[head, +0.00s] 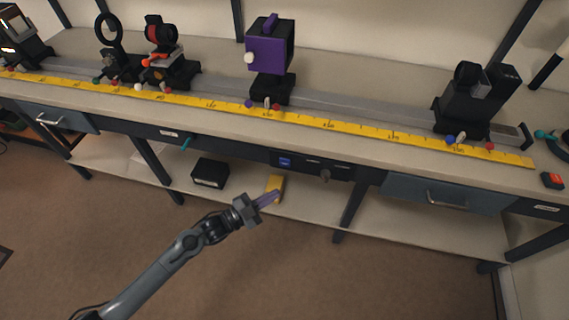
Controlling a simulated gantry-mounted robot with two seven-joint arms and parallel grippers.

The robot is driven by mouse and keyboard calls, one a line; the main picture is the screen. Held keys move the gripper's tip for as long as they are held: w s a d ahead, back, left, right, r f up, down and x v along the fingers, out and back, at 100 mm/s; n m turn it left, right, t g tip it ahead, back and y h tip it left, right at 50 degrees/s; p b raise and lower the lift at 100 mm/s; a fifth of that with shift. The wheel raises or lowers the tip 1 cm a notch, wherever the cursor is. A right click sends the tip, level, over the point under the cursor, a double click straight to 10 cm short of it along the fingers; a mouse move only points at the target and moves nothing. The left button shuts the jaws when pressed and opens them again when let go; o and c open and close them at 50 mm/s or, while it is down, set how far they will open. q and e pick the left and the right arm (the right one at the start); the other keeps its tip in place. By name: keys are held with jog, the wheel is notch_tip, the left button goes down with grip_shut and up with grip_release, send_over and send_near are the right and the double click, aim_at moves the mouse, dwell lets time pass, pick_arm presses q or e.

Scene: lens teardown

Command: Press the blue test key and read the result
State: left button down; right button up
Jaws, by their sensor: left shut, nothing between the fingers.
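The blue test key (285,161) is a small blue square on the dark panel (313,165) under the front edge of the bench. Marks on the panel are too small to read. My left gripper (272,197) is shut and empty. In the picture its tips lie below and slightly left of the key, apart from it, over the lower shelf. My right gripper is not in view.
The bench top carries a rail with a yellow scale (320,123), a purple box-shaped unit (270,50) and other mounts. A yellow object (276,183) and a black box (210,172) are on the lower shelf. Drawers with handles flank the panel.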

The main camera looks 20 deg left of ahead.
aim_at(285, 163)
pick_arm(q)
jog(key=w+b, duration=0.5)
jog(key=w, duration=0.3)
jog(key=shift+a+b, duration=0.35)
jog(key=shift+w, duration=0.1)
dwell(0.7)
dwell(0.8)
jog(key=shift+w, duration=0.25)
jog(key=shift+w, duration=0.2)
